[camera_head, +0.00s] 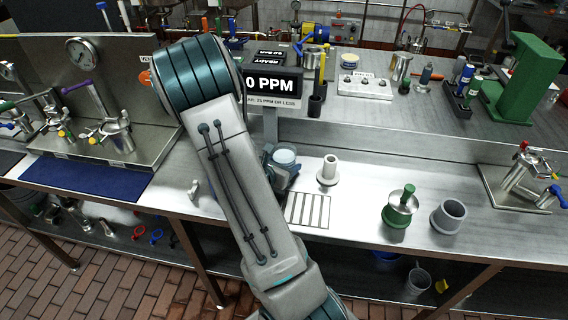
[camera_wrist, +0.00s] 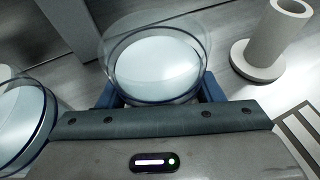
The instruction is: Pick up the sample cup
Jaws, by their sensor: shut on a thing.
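The sample cup (camera_wrist: 155,62) is a clear round cup with a pale white inside. It sits upright between the blue fingers of my gripper (camera_wrist: 157,94) in the wrist view, and my gripper is shut on it. In the head view the cup (camera_head: 284,156) shows just right of my arm, over the steel bench, with my gripper (camera_head: 283,172) around it. Whether its base touches the bench is hidden. A second, similar clear cup (camera_wrist: 20,118) stands at the left edge of the wrist view, partly cut off; my arm appears to hide it in the head view.
A grey post on a round base (camera_head: 328,170) stands close right of the held cup. A slotted plate (camera_head: 308,210) lies in front. A green-based metal vessel (camera_head: 400,208) and grey cup (camera_head: 449,216) are farther right. The PPM display (camera_head: 272,87) stands behind.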

